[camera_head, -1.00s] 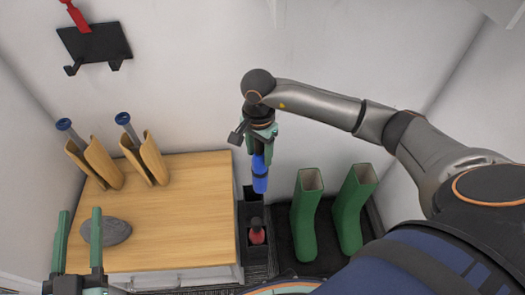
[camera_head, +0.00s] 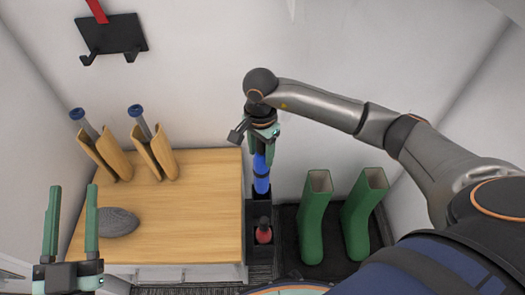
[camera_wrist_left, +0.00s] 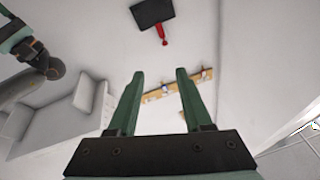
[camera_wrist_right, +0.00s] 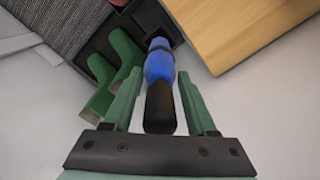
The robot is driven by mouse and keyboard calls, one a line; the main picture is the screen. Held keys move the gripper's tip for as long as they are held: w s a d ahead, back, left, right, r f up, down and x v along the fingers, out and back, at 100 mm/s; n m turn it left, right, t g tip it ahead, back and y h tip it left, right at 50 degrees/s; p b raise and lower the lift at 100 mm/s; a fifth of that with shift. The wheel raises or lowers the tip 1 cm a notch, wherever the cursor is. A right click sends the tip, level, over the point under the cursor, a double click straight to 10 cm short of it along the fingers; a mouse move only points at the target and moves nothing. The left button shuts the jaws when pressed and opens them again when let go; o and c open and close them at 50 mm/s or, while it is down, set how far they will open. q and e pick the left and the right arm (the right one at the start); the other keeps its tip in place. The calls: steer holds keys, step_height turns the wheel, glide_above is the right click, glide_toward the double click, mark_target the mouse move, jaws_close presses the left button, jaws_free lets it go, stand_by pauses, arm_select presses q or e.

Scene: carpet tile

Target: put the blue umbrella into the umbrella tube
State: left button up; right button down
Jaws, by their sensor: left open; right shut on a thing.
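The blue umbrella (camera_head: 261,178) hangs nearly upright from my right gripper (camera_head: 262,143), which is shut on its dark upper part. In the right wrist view the umbrella (camera_wrist_right: 159,66) runs between the fingers (camera_wrist_right: 160,108), dark handle nearest. The black umbrella tube (camera_head: 257,258) stands between the wooden bench and the green boots, with a red object (camera_head: 264,233) in its front part. The umbrella's lower end is at the rear opening; how deep it sits is hidden. My left gripper (camera_head: 71,212) is open and empty at lower left; its fingers also show in the left wrist view (camera_wrist_left: 155,100).
A wooden bench (camera_head: 205,225) with a grey stone-like object (camera_head: 118,222) and two wooden holders (camera_head: 152,155) stands left of the tube. Green boots (camera_head: 312,222) stand on a dark tray right of it. A black wall rack (camera_head: 112,36) hangs upper left.

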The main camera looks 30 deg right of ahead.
steer(key=shift+f+b, duration=0.6)
steer(key=shift+f, duration=0.3)
steer(key=shift+f+b, duration=0.8)
steer(key=shift+b, duration=0.05)
steer(key=shift+f, duration=0.3)
arm_select(q)
steer(key=s+d+r+m+t+h, duration=0.1)
steer(key=s+r+m+t+h, duration=0.1)
steer(key=s+r+m+h, duration=0.55)
arm_select(e)
steer(key=shift+f+b, duration=0.25)
steer(key=shift+b, duration=0.2)
steer(key=shift+f+b, duration=2.2)
steer(key=shift+f, duration=0.5)
arm_select(q)
step_height(320, 180, down, 8)
steer(key=w+d+n+b, duration=0.1)
steer(key=n+b, duration=0.1)
steer(key=b, duration=0.1)
steer(key=shift+w+g+b, duration=0.25)
steer(key=shift+g+b, duration=0.15)
arm_select(e)
steer(key=shift+f, duration=2.3)
arm_select(q)
steer(key=shift+d+r+n, duration=0.1)
steer(key=shift+n, duration=0.15)
